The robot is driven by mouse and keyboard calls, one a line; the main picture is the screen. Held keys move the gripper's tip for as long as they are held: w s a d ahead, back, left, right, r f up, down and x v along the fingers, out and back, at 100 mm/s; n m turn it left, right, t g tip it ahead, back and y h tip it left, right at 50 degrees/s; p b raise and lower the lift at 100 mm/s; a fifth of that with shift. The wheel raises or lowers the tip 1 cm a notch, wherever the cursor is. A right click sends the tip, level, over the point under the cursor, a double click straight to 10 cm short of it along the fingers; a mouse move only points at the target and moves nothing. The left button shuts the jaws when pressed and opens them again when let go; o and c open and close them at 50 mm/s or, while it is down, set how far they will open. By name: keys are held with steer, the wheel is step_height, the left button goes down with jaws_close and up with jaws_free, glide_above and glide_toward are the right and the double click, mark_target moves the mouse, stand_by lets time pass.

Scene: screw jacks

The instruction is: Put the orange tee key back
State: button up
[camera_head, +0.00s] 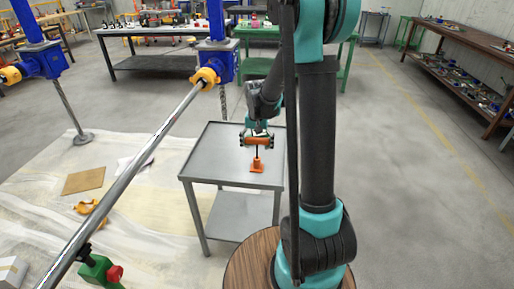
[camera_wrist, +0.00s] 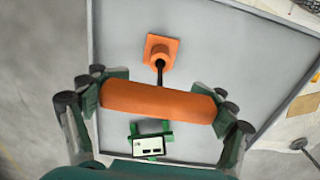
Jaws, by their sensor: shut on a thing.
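The orange tee key shows its thick orange handle (camera_wrist: 158,101) across my gripper (camera_wrist: 163,102) in the wrist view. The fingers are shut on the two ends of the handle. The thin dark shaft (camera_wrist: 160,72) runs from the handle to the orange holder (camera_wrist: 160,45), which has a square foot and stands on the grey metal table. The shaft's tip meets the holder's top; how deep it sits I cannot tell. In the head view, my gripper (camera_head: 258,136) is above the table, with the handle (camera_head: 258,142) level and the holder (camera_head: 257,166) right below it.
The small grey table (camera_head: 215,160) has free room around the holder. A long metal tube (camera_head: 150,150) slants past on the left, near blue jack posts (camera_head: 220,60). Workbenches stand behind.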

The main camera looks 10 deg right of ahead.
steer(key=shift+f, duration=0.15)
steer(key=o, duration=1.7)
step_height(320, 180, up, 12)
steer(key=shift+s+d, duration=0.1)
steer(key=shift+s, duration=0.2)
steer(key=s+d+f+n+t, duration=0.1)
steer(key=s+f, duration=0.4)
steer(key=s, duration=0.5)
steer(key=s+d+f+n+t, duration=0.2)
steer(key=s+f, duration=0.3)
steer(key=s, duration=0.6)
steer(key=shift+s+d+f+n+t, duration=0.25)
steer(key=shift+d+f+n+t, duration=0.15)
steer(key=shift+t, duration=0.2)
steer(key=shift+r, duration=0.1)
